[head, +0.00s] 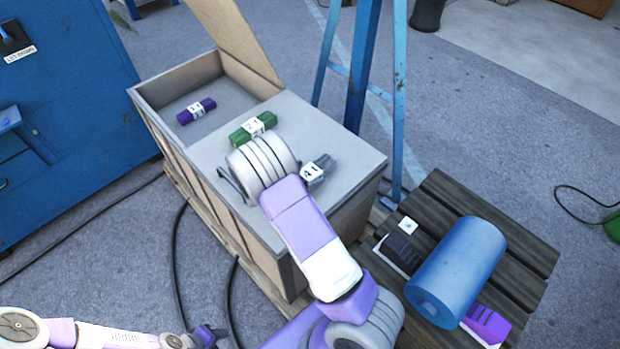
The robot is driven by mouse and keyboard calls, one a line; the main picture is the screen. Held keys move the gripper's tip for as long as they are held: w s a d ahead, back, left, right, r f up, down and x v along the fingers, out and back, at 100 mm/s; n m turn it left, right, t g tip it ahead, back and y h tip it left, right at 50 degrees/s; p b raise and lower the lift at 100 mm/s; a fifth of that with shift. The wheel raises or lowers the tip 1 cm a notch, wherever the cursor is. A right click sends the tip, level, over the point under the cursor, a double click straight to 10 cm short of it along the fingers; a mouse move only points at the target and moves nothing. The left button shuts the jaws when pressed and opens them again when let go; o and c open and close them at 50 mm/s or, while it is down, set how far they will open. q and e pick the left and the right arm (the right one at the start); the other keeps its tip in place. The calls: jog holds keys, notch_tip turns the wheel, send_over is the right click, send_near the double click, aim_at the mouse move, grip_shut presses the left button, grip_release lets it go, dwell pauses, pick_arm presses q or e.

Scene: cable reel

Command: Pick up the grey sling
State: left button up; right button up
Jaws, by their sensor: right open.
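The grey sling (321,180) is a small rolled bundle with a white label, lying on the grey top of the wooden crate (345,150). My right gripper (232,186) is mostly hidden behind its own wrist; a dark finger shows left of the wrist. It is open, over the crate top to the left of the grey sling and apart from it in the picture. My wrist hides part of the crate top between them. My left gripper (208,336) is at the bottom edge, small and dark, away from the crate; its jaws cannot be made out.
A green sling (240,136) lies just behind my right wrist, and a purple sling (185,117) lies in the crate's open compartment. A blue trestle (362,70) stands behind the crate. A pallet (525,240) at right holds a blue roll (460,265). A blue cabinet (80,110) stands left.

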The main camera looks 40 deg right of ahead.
jog(key=shift+x, duration=1.15)
jog(key=shift+r, duration=0.1)
jog(key=c, duration=1.6)
